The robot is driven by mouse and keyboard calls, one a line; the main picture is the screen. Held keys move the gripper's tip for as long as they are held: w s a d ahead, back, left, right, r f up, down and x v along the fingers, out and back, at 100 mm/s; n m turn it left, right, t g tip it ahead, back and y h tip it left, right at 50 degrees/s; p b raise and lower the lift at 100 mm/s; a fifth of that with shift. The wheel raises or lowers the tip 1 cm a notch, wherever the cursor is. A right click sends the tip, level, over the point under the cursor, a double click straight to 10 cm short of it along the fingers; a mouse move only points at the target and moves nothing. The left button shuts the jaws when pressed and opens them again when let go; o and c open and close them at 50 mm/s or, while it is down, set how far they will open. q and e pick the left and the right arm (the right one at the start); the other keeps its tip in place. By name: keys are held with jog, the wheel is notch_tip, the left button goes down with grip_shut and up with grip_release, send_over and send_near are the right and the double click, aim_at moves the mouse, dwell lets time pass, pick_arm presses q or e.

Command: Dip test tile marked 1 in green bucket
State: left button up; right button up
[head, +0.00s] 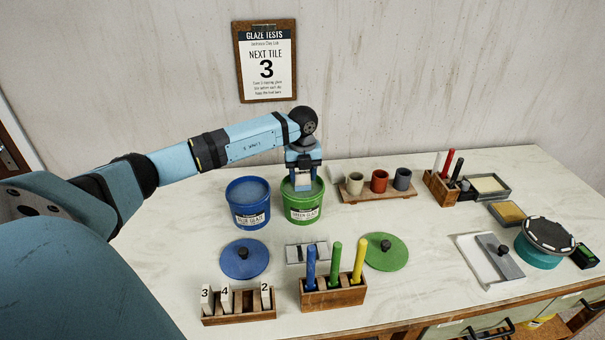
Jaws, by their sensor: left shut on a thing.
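The green bucket (305,214), labelled as green glaze, stands open on the table. My left gripper (303,171) points down over its mouth and is shut on a pale tile (303,184). The tile's lower end is at the bucket opening; I cannot tell whether it touches the glaze. No number can be read on it. A wooden tile rack (240,316) at the front left holds tiles marked 3 (206,296), 4 (226,297) and 2 (265,297). My right gripper is not in view.
An open blue bucket (248,214) stands close left of the green one. Blue (232,262) and green (391,255) lids lie in front. A rack (333,299) holds coloured sticks. Cups stand on a board (345,197). The wall clipboard (266,85) reads "NEXT TILE 3".

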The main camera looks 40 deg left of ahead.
pick_arm(q)
jog(key=shift+r, duration=0.15)
jog(key=shift+r+p, duration=1.85)
jog(key=shift+r, duration=0.95)
jog(key=shift+r+p, duration=1)
jog(key=shift+r, duration=0.5)
